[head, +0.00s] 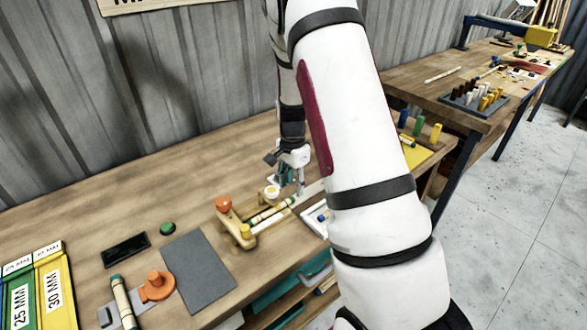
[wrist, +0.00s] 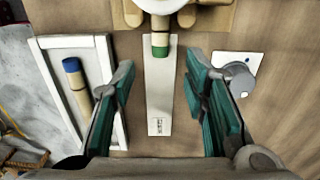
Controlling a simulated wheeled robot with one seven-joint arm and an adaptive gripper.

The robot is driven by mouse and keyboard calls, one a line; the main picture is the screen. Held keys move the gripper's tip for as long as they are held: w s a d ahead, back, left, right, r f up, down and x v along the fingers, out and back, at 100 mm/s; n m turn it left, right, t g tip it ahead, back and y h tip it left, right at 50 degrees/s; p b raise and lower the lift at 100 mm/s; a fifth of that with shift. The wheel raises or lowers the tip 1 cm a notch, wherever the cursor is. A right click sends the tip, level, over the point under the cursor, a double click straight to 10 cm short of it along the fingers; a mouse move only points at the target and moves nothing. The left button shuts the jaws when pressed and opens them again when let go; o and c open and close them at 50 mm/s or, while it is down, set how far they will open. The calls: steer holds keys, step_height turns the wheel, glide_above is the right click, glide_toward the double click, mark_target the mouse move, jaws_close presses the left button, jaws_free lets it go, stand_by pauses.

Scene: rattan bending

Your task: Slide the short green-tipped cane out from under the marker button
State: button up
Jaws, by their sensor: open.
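The short green-tipped cane (wrist: 160,40) shows at the top middle of the wrist view, with its green end over a pale strip. A round cream button (wrist: 186,3), cut off by the top edge, covers the rest of it. My gripper (wrist: 160,72) is open and empty. Its teal fingers stand either side of the pale strip, with the green tip ahead between them. In the head view my gripper (head: 290,178) is just behind the fixture.
A white tray (wrist: 52,42) holding a blue-tipped cane (wrist: 75,78) is left of my fingers in the wrist view. A metal round piece (wrist: 239,79) on a white plate is close to the right finger.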

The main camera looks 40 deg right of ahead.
steer(key=shift+f, duration=2.3)
steer(key=shift+c, duration=0.6)
jaws_close()
